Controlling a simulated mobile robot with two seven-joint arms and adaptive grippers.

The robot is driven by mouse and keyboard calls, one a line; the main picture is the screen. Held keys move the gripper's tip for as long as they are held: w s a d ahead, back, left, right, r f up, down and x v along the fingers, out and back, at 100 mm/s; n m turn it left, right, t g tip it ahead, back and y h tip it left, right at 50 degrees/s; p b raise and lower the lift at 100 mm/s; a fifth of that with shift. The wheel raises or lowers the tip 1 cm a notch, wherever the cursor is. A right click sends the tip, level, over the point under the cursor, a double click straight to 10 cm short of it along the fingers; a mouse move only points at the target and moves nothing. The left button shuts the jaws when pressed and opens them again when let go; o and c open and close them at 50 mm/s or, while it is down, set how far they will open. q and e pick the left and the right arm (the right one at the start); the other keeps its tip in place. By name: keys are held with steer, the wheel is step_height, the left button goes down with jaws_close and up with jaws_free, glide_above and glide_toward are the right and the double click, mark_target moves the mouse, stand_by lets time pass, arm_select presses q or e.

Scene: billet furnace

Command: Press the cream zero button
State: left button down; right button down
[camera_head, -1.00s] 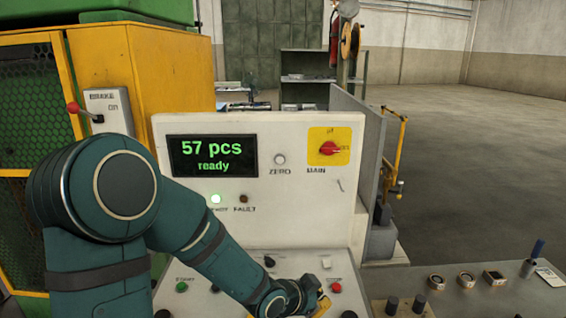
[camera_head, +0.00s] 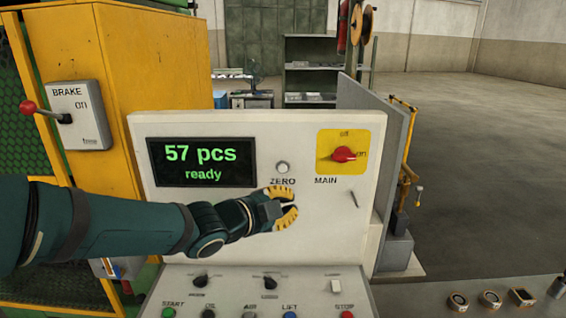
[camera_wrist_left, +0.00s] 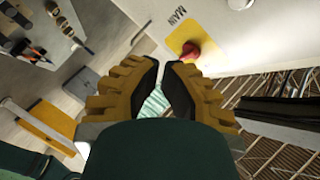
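The cream zero button (camera_head: 282,167) is a small round button on the upright cream panel, above the ZERO label and right of the display (camera_head: 202,161), which reads "57 pcs ready". In the left wrist view, the round cream button (camera_wrist_left: 240,4) is cut by the top edge. My left gripper (camera_head: 294,202) is in front of the panel, just below the button and label. Its yellow fingers with dark pads are apart by a small gap, with nothing between them. The wrist view shows the same gap between the fingertips (camera_wrist_left: 160,64). My right gripper is not in view.
A red MAIN switch (camera_head: 343,154) on a yellow plate sits right of the button. A sloped console (camera_head: 235,296) with knobs and coloured buttons lies below. A brake box (camera_head: 75,115) with a red-knobbed lever is at left. Open floor lies right.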

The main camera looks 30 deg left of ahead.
mark_target(283, 169)
arm_select(q)
steer(key=shift+w+a+r, duration=0.1)
steer(key=shift+w+r, duration=0.05)
stand_by(0.3)
steer(key=w+a+p, duration=0.2)
steer(key=w+a, duration=0.2)
steer(key=w, duration=0.3)
steer(key=shift+w+a, duration=0.2)
steer(key=shift+a, duration=0.1)
steer(key=shift+w, duration=0.15)
stand_by(1.3)
steer(key=shift+w+a+p, duration=0.2)
steer(key=shift+w+p, duration=0.05)
steer(key=shift+p, duration=0.05)
